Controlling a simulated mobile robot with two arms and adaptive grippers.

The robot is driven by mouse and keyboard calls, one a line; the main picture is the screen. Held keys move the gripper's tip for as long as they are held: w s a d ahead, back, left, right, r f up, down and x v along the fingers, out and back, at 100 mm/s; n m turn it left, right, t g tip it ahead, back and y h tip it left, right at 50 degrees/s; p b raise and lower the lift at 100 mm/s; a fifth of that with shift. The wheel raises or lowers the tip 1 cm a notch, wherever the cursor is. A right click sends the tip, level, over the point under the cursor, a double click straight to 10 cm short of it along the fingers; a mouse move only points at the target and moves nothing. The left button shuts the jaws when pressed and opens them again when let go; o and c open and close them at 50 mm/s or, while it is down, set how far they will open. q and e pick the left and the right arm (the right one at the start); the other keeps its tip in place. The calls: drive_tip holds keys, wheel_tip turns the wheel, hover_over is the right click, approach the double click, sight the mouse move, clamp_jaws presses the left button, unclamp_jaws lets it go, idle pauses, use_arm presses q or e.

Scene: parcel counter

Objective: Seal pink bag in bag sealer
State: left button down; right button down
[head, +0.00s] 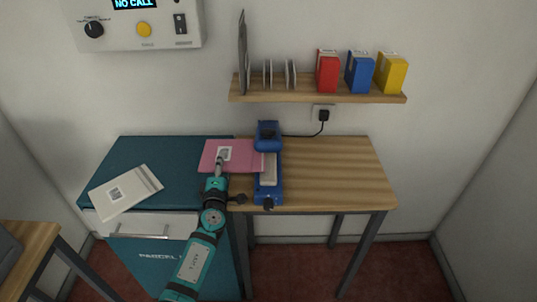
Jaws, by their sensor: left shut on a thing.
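The pink bag (209,151) lies flat with a pale printed label, and its right edge reaches onto the blue bag sealer (269,187). The sealer stands on the wooden table near its left side, with its blue upper arm (268,134) raised at the back. A cable runs from it to a wall socket. My left gripper (220,163) is shut on the bag near the label and hides part of it. How far the bag's edge sits between the sealer's jaws I cannot tell. My right gripper is not in view.
A white package (125,193) lies on the teal cabinet top (150,152) at left. A wooden shelf (320,92) above holds red, blue and yellow boxes and several upright plates. The wooden table (340,175) is clear right of the sealer. A control panel (140,25) hangs upper left.

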sight(201, 163)
use_arm(q)
drive_tip(key=shift+a, duration=3)
